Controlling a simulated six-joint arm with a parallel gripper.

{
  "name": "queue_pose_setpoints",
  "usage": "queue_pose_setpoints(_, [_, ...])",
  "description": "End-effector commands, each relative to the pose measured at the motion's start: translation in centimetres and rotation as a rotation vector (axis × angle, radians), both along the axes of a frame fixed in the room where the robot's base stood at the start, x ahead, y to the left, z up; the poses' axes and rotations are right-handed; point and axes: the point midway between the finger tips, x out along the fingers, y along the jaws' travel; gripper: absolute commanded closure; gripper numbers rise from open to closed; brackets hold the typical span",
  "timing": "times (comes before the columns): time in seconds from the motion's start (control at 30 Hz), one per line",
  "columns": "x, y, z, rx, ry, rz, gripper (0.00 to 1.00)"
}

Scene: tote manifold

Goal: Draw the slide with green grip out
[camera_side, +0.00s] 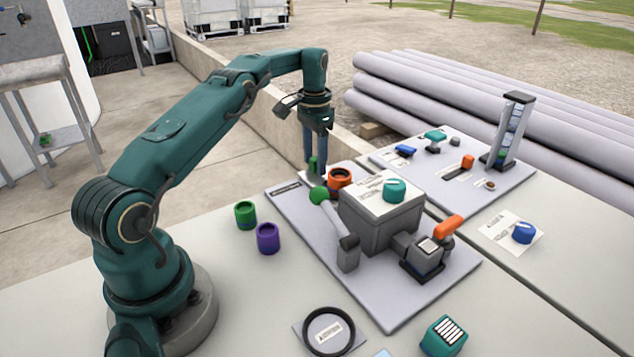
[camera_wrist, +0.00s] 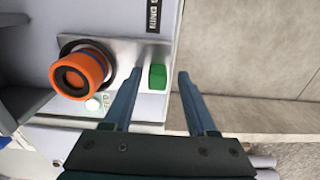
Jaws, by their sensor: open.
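The green grip (camera_wrist: 157,77) is a small upright block at the edge of a pale metal plate, beside the orange ring, in the wrist view. In the side view the green grip (camera_side: 315,164) shows partly, behind and between my fingers. My gripper (camera_side: 316,172) points down at the far corner of the near board. It is open, with its fingers (camera_wrist: 160,73) on either side of the green grip and gaps showing on both sides. The slide's body under the grip is mostly hidden in the side view.
An orange ring fitting (camera_side: 341,178) stands close beside the grip. A green ball-ended lever (camera_side: 320,196) and a grey box (camera_side: 378,222) with a teal knob (camera_side: 395,190) are nearby. Green (camera_side: 245,214) and purple (camera_side: 268,238) cups stand left of the board (camera_side: 300,225).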

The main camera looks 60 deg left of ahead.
Motion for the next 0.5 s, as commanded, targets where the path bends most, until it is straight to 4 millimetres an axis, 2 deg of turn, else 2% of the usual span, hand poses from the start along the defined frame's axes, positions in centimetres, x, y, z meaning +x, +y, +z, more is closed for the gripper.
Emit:
queue_pose_setpoints(0.13, [1.3,-0.9,3.0,0.033,-0.059,-0.033,0.43])
queue_pose_setpoints(0.27, [2.0,-2.8,7.4,0.064,-0.12,-0.082,0.43])
queue_pose_setpoints(0.4, [1.7,-5.9,12.4,0.091,-0.185,-0.133,0.43])
queue_pose_setpoints(0.5, [0.7,-8.1,15.3,0.101,-0.226,-0.157,0.43])
